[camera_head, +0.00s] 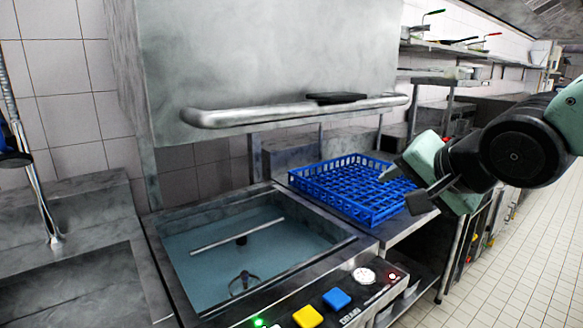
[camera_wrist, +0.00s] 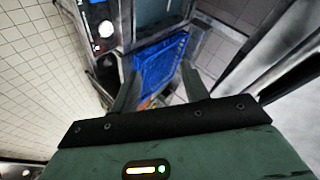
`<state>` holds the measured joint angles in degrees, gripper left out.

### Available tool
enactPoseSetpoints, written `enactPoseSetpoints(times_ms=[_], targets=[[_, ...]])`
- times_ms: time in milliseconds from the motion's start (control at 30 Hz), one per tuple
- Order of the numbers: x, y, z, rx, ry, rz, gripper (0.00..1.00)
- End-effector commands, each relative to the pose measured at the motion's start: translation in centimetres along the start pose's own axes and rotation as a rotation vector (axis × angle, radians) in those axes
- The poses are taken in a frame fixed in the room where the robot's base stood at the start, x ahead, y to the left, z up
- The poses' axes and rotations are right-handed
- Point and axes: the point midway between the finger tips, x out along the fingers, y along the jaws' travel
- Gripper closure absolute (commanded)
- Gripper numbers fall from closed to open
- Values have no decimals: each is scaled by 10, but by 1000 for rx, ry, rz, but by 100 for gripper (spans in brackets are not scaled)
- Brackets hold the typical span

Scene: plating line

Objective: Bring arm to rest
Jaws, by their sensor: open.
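My gripper (camera_head: 403,188) is in the right half of the head view, at the end of my arm, which comes in from the right edge. Its two fingers are apart, with nothing seen between them. In the head view it overlaps the right side of the blue rack (camera_head: 340,196). In the wrist view the two fingers of my gripper (camera_wrist: 160,88) stand apart, with the blue rack (camera_wrist: 158,62) beyond them. How far the fingers are from the rack is hard to tell.
A dishwasher with a raised hood (camera_head: 270,60) and handle bar (camera_head: 290,112) stands over a water-filled basin (camera_head: 190,270). Its front panel has a yellow button (camera_head: 307,316) and a blue button (camera_head: 337,299). A sink (camera_head: 80,285) is at left. Tiled floor (camera_head: 520,260) at right is clear.

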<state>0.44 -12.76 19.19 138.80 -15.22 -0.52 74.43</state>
Motion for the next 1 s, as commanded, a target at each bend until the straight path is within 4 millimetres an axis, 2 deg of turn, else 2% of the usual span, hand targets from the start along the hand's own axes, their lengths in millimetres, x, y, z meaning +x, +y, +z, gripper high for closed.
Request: enactPoseSetpoints(times_ms=[33,200,300,433,500,633,1000], targets=[[2,11,28,-112,-71,56,55],[-9,57,113,-539,-359,209,55],[-26,84,157,-780,-554,249,55],[-52,112,197,-1028,-777,250,55],[-64,122,210,-1117,-865,239,55],[-76,132,222,-1207,-958,221,55],[-78,133,224,-1224,-973,216,55]])
